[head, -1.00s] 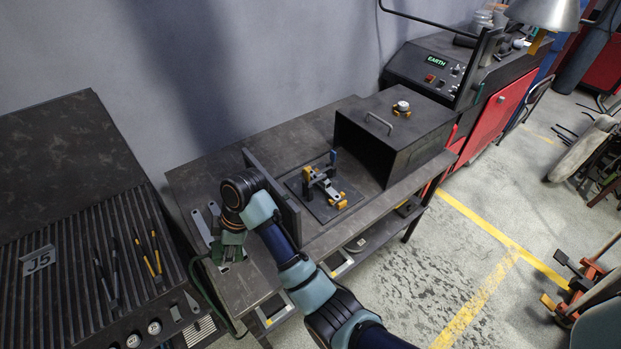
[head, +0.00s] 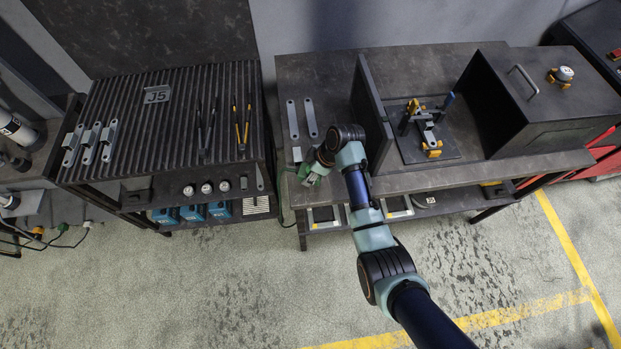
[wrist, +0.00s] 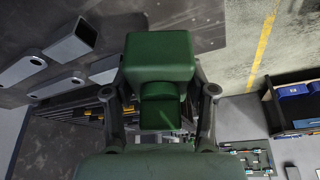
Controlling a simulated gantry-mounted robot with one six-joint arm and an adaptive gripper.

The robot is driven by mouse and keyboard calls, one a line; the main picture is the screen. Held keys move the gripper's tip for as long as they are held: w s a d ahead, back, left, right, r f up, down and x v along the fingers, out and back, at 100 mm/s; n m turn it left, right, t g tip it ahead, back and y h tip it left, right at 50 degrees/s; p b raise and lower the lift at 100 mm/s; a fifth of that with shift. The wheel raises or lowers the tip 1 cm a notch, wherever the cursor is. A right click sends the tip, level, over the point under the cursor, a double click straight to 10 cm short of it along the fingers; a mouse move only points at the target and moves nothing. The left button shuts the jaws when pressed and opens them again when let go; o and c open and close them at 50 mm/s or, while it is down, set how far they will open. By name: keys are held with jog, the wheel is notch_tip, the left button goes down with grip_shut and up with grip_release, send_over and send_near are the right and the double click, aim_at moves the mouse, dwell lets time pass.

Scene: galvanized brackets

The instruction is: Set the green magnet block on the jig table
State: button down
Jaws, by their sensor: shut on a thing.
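My gripper (head: 310,174) hangs over the front left corner of the dark work table (head: 335,70) in the head view. In the wrist view my gripper (wrist: 161,92) is shut on the green magnet block (wrist: 160,55), with one dark finger on each side. The block has a wide boxy end and a narrower part towards my palm. In the head view the block is hard to tell from the gripper. A slatted dark table marked J5 (head: 170,117) stands to the left across a gap; I cannot tell which table is the jig table.
Grey brackets (head: 90,143) and long-handled tools (head: 240,122) lie on the slatted table. Flat strips (head: 292,118) lie near my gripper. An upright plate (head: 371,118) separates it from a clamp fixture (head: 425,122) and a dark box (head: 530,85). Bare slats show around the J5 mark.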

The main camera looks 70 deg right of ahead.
jog(key=shift+f+b, duration=0.45)
jog(key=shift+f, duration=1.6)
jog(key=shift+f, duration=0.15)
jog(key=shift+c, duration=1.8)
grip_release()
jog(key=p+v, duration=0.2)
jog(key=v, duration=1)
